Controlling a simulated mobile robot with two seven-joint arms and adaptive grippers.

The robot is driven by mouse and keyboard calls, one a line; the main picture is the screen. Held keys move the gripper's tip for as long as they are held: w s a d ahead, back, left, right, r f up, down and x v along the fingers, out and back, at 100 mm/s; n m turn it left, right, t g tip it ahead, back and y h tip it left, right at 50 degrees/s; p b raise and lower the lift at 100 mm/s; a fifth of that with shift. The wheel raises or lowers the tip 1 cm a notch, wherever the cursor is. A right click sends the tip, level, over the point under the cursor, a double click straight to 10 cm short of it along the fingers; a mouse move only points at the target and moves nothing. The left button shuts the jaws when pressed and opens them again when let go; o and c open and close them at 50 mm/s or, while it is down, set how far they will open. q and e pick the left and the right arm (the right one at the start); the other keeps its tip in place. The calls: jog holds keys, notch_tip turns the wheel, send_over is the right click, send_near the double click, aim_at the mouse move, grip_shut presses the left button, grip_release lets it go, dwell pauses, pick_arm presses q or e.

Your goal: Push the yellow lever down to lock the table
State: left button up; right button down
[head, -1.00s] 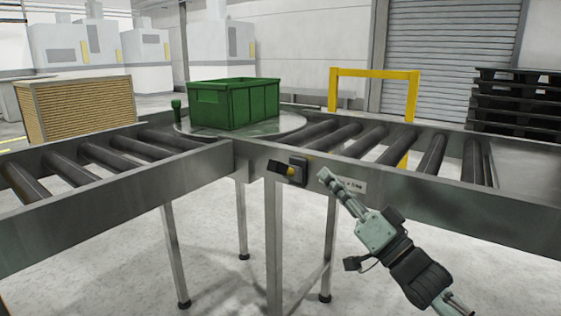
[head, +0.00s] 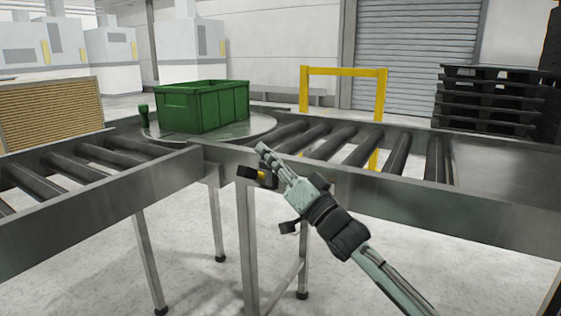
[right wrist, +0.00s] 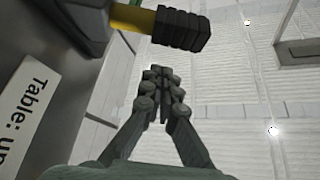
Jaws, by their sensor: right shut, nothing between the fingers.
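The yellow lever (head: 262,175), with a black grip, sticks out from a small box on the conveyor frame's corner. In the right wrist view the lever (right wrist: 130,19) and its ribbed black grip (right wrist: 182,30) are large at the top. My right gripper (head: 264,149) is shut and empty, in front of the frame, and partly covers the lever's box. In the right wrist view its closed fingertips (right wrist: 161,72) show just below the grip, with a visible gap. The round table (head: 265,124) carries a green crate (head: 205,106). My left gripper is out of view.
Roller conveyors (head: 340,140) run off to the left and right of the table. A label (right wrist: 28,112) reading "Table: un…" is on the frame beside the lever. A yellow rail frame (head: 345,72) and black pallets (head: 488,100) stand behind.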

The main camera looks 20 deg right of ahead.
aim_at(253, 174)
jog(key=f, duration=0.1)
jog(key=a+f, duration=0.1)
jog(key=f, duration=0.1)
jog(key=shift+s+a, duration=0.25)
jog(key=shift+s, duration=0.05)
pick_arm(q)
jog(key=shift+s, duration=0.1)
pick_arm(e)
jog(key=shift+f, duration=0.1)
jog(key=shift+f+n, duration=0.1)
jog(key=shift+n, duration=0.2)
